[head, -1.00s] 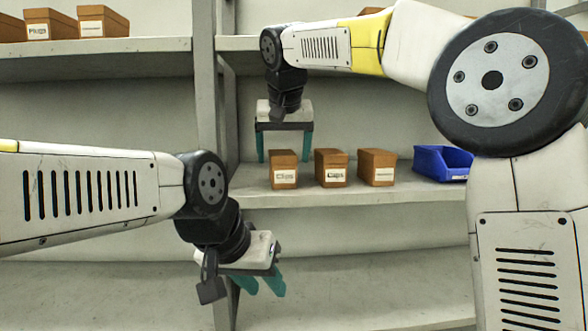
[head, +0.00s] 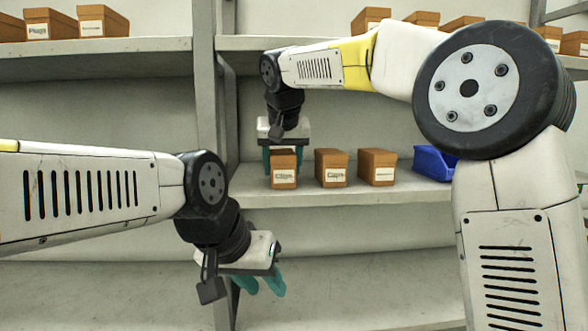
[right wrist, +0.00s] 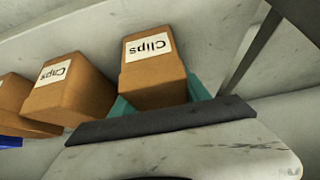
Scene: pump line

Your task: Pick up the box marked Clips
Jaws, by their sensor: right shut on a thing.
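The Clips box (head: 285,178) is brown with a white label and stands at the left of the row on the middle shelf. It also shows in the right wrist view (right wrist: 152,78), its label reading upside down. My right gripper (head: 284,158) is shut on it, teal fingers at its two sides, partly hidden behind the box in the head view. The box looks upright and at shelf level. My left gripper (head: 262,284) is open and empty, low in front of the shelf upright, fingers pointing down.
The Caps box (head: 331,176) stands close beside the Clips box. Right of it are another brown box (head: 377,175) with an unreadable label and a blue bin (head: 432,163). More boxes stand on the upper shelves. A grey upright (head: 206,90) is to the left.

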